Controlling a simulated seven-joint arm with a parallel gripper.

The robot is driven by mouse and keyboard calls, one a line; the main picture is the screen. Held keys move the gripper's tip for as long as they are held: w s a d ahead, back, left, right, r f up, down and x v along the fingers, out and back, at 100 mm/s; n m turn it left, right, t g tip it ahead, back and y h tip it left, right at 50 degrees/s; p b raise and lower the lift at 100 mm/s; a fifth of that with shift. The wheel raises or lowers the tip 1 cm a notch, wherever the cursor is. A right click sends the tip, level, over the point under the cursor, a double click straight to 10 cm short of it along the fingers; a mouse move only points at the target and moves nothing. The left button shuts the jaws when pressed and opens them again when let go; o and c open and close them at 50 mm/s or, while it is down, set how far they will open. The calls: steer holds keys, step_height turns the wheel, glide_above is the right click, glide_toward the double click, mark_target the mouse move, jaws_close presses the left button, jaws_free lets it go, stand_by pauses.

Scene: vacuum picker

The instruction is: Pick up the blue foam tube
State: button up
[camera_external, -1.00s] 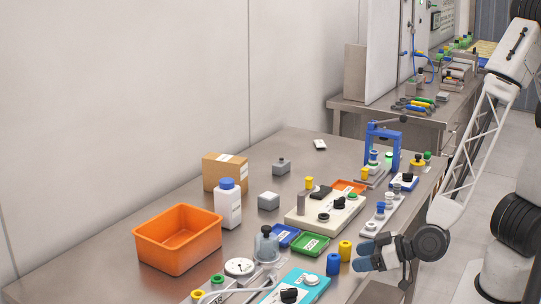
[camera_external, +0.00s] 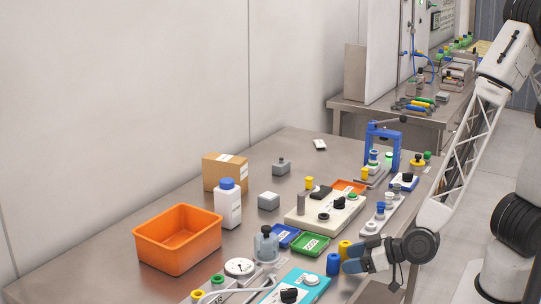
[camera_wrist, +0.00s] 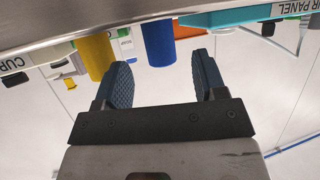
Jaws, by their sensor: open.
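The blue foam tube (camera_external: 333,264) stands upright near the front edge of the table. It also shows in the wrist view (camera_wrist: 158,43), ahead of and between the two fingers. My gripper (camera_external: 352,259) is open and empty, just right of the tube, with its fingertips pointing left toward it. In the wrist view my gripper (camera_wrist: 163,72) shows its two dark ribbed fingers spread apart, with a gap between them and the tube. A yellow tube (camera_external: 345,249) stands close behind the blue one, partly hidden by the gripper. It shows in the wrist view (camera_wrist: 94,52) near the left finger.
A teal panel (camera_external: 311,282) lies just left of the blue tube. Green (camera_external: 311,243) and blue (camera_external: 283,235) trays and a glass dome (camera_external: 266,245) are farther left. An orange bin (camera_external: 178,238) stands at far left. The table's edge is beneath the gripper.

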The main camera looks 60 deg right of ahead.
mark_target(333, 254)
steer(key=shift+x, duration=2.6)
steer(key=c, duration=1)
steer(key=shift+r, duration=0.7)
step_height(333, 254, up, 2)
steer(key=shift+r, duration=0.1)
steer(key=s+d+r, duration=0.1)
steer(key=s+d, duration=0.9)
steer(key=s, duration=0.2)
steer(key=shift+s+r, duration=0.15)
steer(key=shift+s, duration=0.05)
